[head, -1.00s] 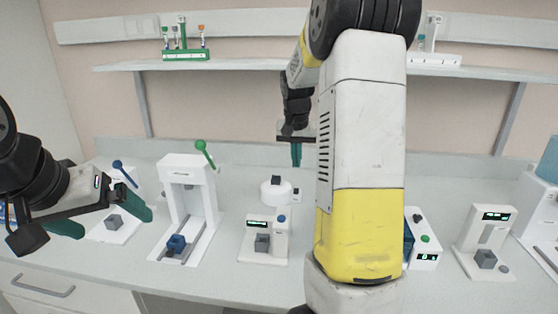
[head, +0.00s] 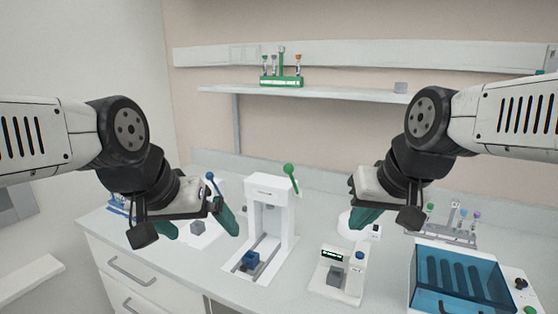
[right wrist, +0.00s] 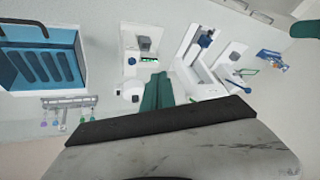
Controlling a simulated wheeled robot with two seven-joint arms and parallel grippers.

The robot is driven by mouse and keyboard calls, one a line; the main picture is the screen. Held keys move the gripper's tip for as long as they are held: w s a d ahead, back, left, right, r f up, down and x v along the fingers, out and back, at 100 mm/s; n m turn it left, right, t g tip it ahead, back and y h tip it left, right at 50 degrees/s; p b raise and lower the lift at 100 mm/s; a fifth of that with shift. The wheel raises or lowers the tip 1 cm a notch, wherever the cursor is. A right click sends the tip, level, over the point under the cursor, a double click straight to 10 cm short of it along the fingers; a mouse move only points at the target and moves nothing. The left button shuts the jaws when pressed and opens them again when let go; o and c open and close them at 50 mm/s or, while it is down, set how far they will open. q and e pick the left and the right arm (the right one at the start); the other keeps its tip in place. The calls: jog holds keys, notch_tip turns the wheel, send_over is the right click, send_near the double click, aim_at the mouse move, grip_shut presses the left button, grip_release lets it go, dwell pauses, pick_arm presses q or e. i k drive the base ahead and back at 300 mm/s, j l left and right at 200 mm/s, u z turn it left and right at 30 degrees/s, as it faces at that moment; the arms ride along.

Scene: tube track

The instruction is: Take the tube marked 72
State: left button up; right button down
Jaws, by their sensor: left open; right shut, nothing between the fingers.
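No number can be read on any tube, so I cannot tell which one is marked 72. My left gripper (head: 200,226) is open and empty over the left bench end. My right gripper (head: 364,222) is shut and empty, above the bench left of the grey rack; its fingers show in the right wrist view (right wrist: 158,92).
A white press with a green lever (head: 270,210) stands between my grippers. A small device with a display (head: 338,272) sits to its right. A blue-lidded box (head: 460,280) fills the front right, before the grey rack. The shelf (head: 330,98) is mostly clear.

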aim_at(428, 212)
jog(key=z, duration=1.25)
jog(key=l+u, duration=0.25)
jog(key=u, duration=0.15)
jog(key=l+u, duration=0.3)
jog(key=u, duration=0.15)
jog(key=l+u, duration=0.25)
jog(key=u, duration=0.15)
